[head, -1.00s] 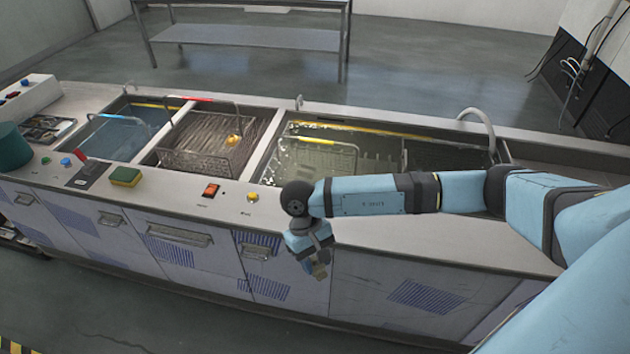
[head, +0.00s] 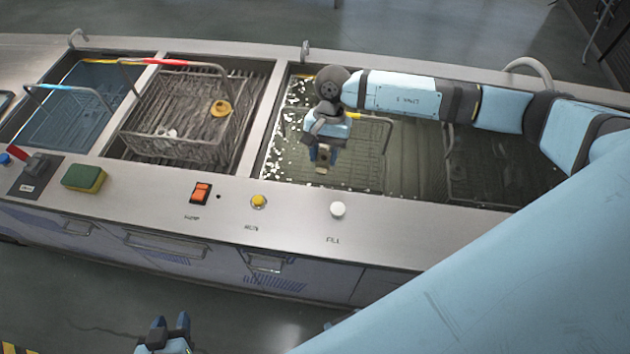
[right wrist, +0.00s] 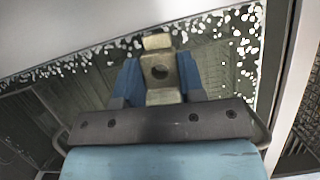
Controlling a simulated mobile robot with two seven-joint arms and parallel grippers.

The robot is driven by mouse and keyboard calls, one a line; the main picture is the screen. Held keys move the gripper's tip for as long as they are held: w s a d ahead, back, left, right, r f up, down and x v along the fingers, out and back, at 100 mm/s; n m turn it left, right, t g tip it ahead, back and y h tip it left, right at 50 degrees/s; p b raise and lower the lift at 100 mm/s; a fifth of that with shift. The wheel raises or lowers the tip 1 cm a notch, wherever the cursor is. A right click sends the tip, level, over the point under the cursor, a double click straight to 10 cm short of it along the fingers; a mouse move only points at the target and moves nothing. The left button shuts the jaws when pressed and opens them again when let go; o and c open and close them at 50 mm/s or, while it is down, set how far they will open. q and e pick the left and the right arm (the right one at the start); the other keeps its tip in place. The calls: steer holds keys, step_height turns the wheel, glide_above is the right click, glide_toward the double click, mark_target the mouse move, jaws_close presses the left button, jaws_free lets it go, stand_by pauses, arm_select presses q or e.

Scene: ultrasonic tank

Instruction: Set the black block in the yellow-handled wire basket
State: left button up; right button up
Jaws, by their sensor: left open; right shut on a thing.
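My right gripper (head: 323,158) is over the right-hand tank, pointing down. It is shut on a tan, angled metal piece with a round hole, and this piece (right wrist: 160,70) shows between the blue fingers in the right wrist view. A wire basket with a yellow handle (head: 317,113) is in that tank, partly covered by my right arm and gripper. I cannot tell how high the held piece is above the basket. I cannot make out a black block; the held piece looks tan, not black. My left gripper (head: 168,328) is open and empty at the bottom edge, in front of the counter.
The middle tank holds a red-handled wire basket (head: 160,148) with a yellow round part (head: 221,108) in it. The left tank holds a blue-handled basket (head: 60,118). A sponge (head: 84,178), an orange switch (head: 201,192) and knobs sit on the front ledge.

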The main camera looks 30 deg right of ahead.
steer(key=w+d+f+m+t+b, duration=0.25)
steer(key=w+m+t+b, duration=0.5)
steer(key=m, duration=0.95)
steer(key=shift+g, duration=0.65)
steer(key=f+b, duration=0.1)
steer(key=f, duration=0.4)
steer(key=f+b, duration=0.1)
steer(key=f, duration=0.4)
steer(key=w+f+b, duration=0.1)
steer(key=f, duration=0.4)
steer(key=shift+d, duration=0.15)
step_height(320, 180, down, 4)
steer(key=shift+r, duration=0.2)
steer(key=shift+f+b, duration=0.3)
steer(key=shift+f, duration=0.1)
arm_select(q)
step_height(320, 180, down, 10)
steer(key=w+d, duration=0.1)
steer(key=shift+r, duration=0.15)
steer(key=shift+w, duration=0.1)
